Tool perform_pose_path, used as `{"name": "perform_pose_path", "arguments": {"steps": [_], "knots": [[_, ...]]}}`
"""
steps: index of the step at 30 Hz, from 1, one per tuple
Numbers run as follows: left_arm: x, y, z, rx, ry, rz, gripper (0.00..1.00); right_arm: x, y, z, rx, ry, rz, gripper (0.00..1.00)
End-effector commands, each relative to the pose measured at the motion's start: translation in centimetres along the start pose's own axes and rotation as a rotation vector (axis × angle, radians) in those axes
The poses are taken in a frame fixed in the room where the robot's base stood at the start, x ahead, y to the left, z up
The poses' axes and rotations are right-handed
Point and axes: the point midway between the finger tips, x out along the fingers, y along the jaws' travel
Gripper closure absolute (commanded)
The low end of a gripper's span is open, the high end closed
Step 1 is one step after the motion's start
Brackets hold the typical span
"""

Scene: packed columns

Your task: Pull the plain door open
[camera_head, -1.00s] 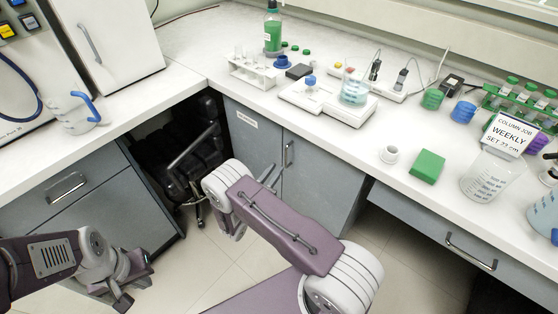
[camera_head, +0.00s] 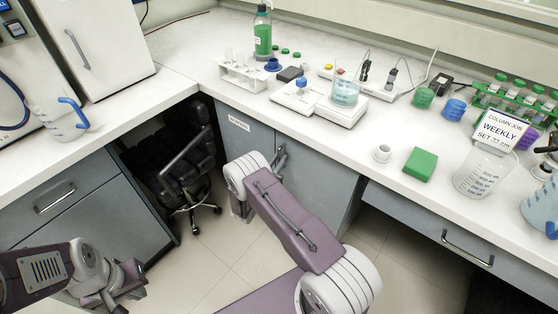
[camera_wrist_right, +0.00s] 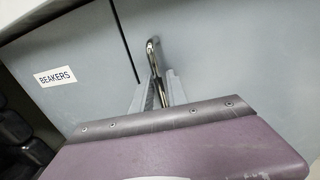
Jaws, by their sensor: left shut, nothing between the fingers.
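The plain door (camera_head: 318,182) is the grey cabinet door under the bench, right of the labelled door; it looks closed. It fills the right of the right wrist view (camera_wrist_right: 235,50). Its upright metal bar handle (camera_wrist_right: 152,55) is near the seam with the labelled door. My right gripper (camera_wrist_right: 160,88) is at the handle, with its fingers apart and the bar's lower part between them. In the head view my right gripper (camera_head: 277,163) is partly hidden by my arm. My left gripper (camera_head: 122,292) is shut and empty at the lower left, away from the door.
The door labelled BEAKERS (camera_wrist_right: 60,45) is left of the plain door. A black office chair (camera_head: 185,165) stands in the gap further left. The bench (camera_head: 330,140) overhangs the doors and carries glassware and scales. Tiled floor (camera_head: 215,255) before the doors is clear apart from my arm.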

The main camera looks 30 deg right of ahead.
Motion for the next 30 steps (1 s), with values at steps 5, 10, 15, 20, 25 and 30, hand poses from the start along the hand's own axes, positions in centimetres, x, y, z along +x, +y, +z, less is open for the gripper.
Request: {"name": "perform_pose_path", "arguments": {"steps": [5, 10, 15, 20, 25, 30], "knots": [[-0.01, 0.00, 0.00, 0.000, 0.000, 0.000, 1.00, -0.03, 0.00, 0.00, 0.000, 0.000, 0.000, 1.00], [0.00, 0.00, 0.00, 0.000, 0.000, 0.000, 1.00, -0.04, 0.01, 0.00, 0.000, 0.000, 0.000, 1.00], [0.00, 0.00, 0.00, 0.000, 0.000, 0.000, 1.00, -0.05, 0.00, 0.00, 0.000, 0.000, 0.000, 1.00], [0.00, 0.00, 0.00, 0.000, 0.000, 0.000, 1.00, -0.05, 0.00, 0.00, 0.000, 0.000, 0.000, 1.00], [0.00, 0.00, 0.00, 0.000, 0.000, 0.000, 1.00, -0.05, 0.00, 0.00, 0.000, 0.000, 0.000, 1.00], [0.00, 0.00, 0.00, 0.000, 0.000, 0.000, 1.00, -0.05, 0.00, -0.01, 0.000, 0.000, 0.000, 1.00]]}}
